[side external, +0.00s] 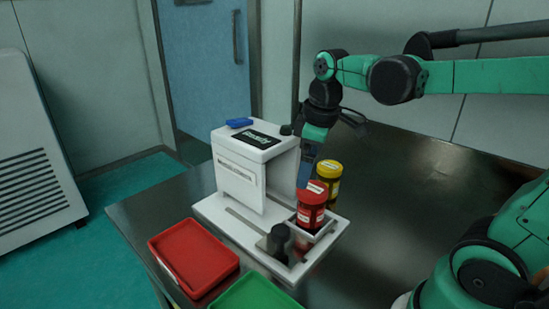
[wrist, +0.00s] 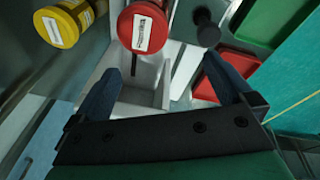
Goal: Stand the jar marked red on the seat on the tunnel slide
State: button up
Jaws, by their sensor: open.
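The jar marked red (side external: 311,205), with a red lid and white label, stands upright at the right end of the white sieve machine. It also shows at the top of the wrist view (wrist: 142,27). The white square-walled seat (side external: 322,236) is at its foot; in the wrist view, the near part of the seat (wrist: 145,96) is bare. I cannot tell whether the jar's base is fully inside it. My gripper (wrist: 163,82) is open and empty, its fingers either side of the seat, short of the jar.
A yellow jar (side external: 329,172) stands close behind the red one. A black knob (side external: 279,238) rises from the base slot in front. The tunnel housing (side external: 245,165) stands left of the jars. Red (side external: 192,257) and green (side external: 255,292) trays lie in front. The table's right is clear.

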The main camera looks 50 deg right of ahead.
jog(key=s+a+f+m+t, duration=0.1)
jog(key=a+f+m+t, duration=0.1)
jog(key=a+m+t, duration=0.2)
jog(key=shift+s+a+f+m+t, duration=0.4)
jog(key=shift+a+t, duration=0.1)
jog(key=shift+a, duration=0.4)
